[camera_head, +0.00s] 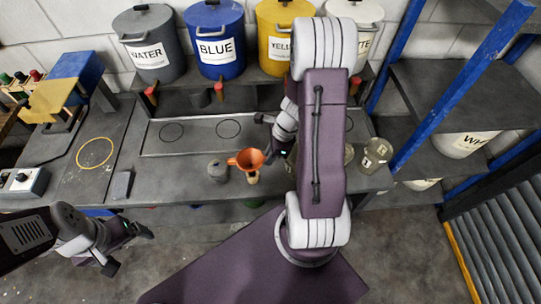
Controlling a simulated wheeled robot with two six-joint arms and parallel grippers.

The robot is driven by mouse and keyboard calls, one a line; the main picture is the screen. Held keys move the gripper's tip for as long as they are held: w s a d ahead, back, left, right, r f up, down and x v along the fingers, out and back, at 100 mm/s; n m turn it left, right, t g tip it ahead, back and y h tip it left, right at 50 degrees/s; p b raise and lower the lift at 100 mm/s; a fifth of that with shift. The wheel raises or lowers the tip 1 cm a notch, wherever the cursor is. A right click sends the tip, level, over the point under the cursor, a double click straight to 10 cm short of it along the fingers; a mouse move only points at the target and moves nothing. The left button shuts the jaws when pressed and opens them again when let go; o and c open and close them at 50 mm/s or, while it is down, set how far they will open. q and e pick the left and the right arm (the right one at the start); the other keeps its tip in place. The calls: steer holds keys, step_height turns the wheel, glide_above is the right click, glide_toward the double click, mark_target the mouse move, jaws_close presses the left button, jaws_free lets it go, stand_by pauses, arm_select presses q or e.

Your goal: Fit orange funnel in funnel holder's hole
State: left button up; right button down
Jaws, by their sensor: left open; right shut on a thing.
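The orange funnel (246,159) is above the front part of the grey bench, left of my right arm. My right gripper (269,152) is at the funnel's right side and shut on it; the fingers are dark and partly hidden. A small tan piece (253,178) shows just below the funnel; I cannot tell whether they touch. I cannot pick out the funnel holder or its hole with certainty; the funnel or my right arm may hide it. My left gripper (127,248) is open and empty, low at the left, in front of the bench.
A grey jar (217,170) stands just left of the funnel. Glass jars (376,155) stand right of my arm. Labelled buckets, including a blue one (215,40), line the back shelf. A yellow ring (95,153) marks the bench at left. A blue rack post (455,85) rises at right.

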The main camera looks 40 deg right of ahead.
stand_by(0.3)
steer(key=shift+s+f+b, duration=0.1)
steer(key=shift+f+b, duration=1.8)
steer(key=shift+f, duration=0.2)
stand_by(1.5)
steer(key=shift+f+b, duration=0.7)
steer(key=shift+f, duration=0.1)
steer(key=shift+r, duration=0.1)
steer(key=c, duration=1.3)
jaws_free()
steer(key=shift+c, duration=0.2)
steer(key=shift+o, duration=0.2)
steer(key=p+v, duration=0.8)
